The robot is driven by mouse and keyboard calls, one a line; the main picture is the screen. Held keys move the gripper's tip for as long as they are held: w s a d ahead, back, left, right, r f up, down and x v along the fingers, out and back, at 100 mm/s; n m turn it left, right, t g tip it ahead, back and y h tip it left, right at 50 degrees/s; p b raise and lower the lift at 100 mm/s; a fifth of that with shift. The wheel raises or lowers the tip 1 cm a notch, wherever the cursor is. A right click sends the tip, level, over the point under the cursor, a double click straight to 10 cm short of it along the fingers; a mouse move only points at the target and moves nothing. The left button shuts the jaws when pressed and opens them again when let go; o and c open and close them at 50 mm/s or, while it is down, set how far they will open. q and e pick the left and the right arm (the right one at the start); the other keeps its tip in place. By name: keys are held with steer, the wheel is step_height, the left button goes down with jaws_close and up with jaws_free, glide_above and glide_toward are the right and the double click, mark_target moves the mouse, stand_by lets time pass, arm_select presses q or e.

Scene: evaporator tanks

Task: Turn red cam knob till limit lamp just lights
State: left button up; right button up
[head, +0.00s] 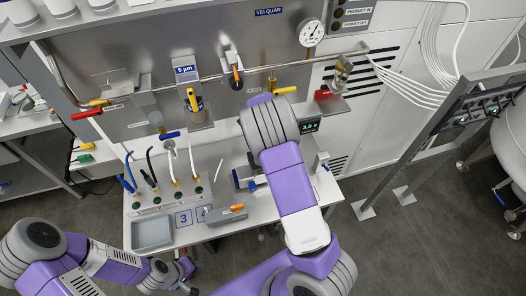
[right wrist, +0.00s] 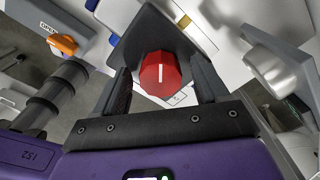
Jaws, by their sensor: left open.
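The red cam knob (right wrist: 160,74), with a white pointer line, sits on a dark plate (right wrist: 150,28) in the right wrist view. My right gripper (right wrist: 161,72) has its two dark fingers apart, one on each side of the knob in the picture, with gaps showing. I cannot tell whether the fingertips reach around the knob. In the head view my right arm hides the knob and the right gripper. My left gripper (head: 186,268) is open and empty at the lower left, in front of the bench. I cannot make out a limit lamp in either view.
A display with green digits (head: 309,126) stands right beside my right wrist. The bench holds a grey tray (head: 152,232), an orange-and-grey tool (head: 226,214) and upright hoses. Pipes and valves with colored handles line the back panel. An orange knob (right wrist: 63,44) shows in the right wrist view.

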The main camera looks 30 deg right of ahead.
step_height(320, 180, up, 8)
steer(key=shift+f, duration=0.15)
stand_by(0.5)
steer(key=shift+f, duration=0.1)
